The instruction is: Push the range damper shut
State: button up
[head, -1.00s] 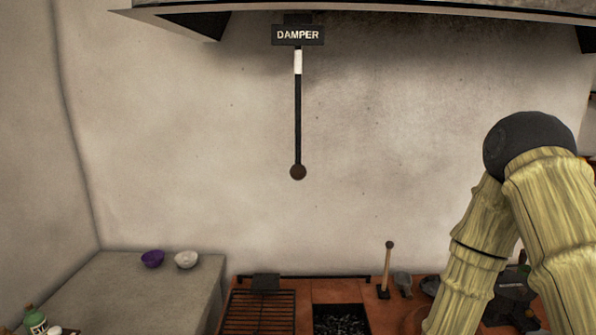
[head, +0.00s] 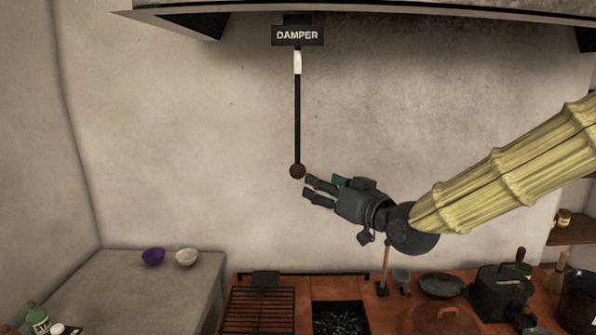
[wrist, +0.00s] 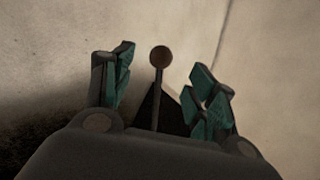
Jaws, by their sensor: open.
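The damper is a dark rod (head: 297,120) hanging down under a black sign (head: 298,35) that reads DAMPER. It has a white band near its top and a round brown knob (head: 297,171) at its lower end. My gripper (head: 308,184) is open, just right of and slightly below the knob, pointing left in the head view. In the wrist view the knob (wrist: 161,56) and part of the rod show between the two open, teal-padded fingers (wrist: 155,95). I cannot tell whether any finger touches the knob.
A hood edge (head: 400,12) runs across the top. Below are a red-brown range top with a grill rack (head: 260,310), a coal opening (head: 338,318), an upright wooden-handled tool (head: 386,268) and pans. A grey counter (head: 130,290) with two bowls is at left. The wall around the rod is bare.

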aim_at(303, 172)
jog(key=p+x, duration=0.1)
jog(key=x, duration=0.2)
jog(key=p+x, duration=0.2)
jog(key=x, duration=0.2)
jog(key=r+p+x, duration=0.1)
jog(key=x, duration=0.3)
jog(key=shift+r, duration=0.1)
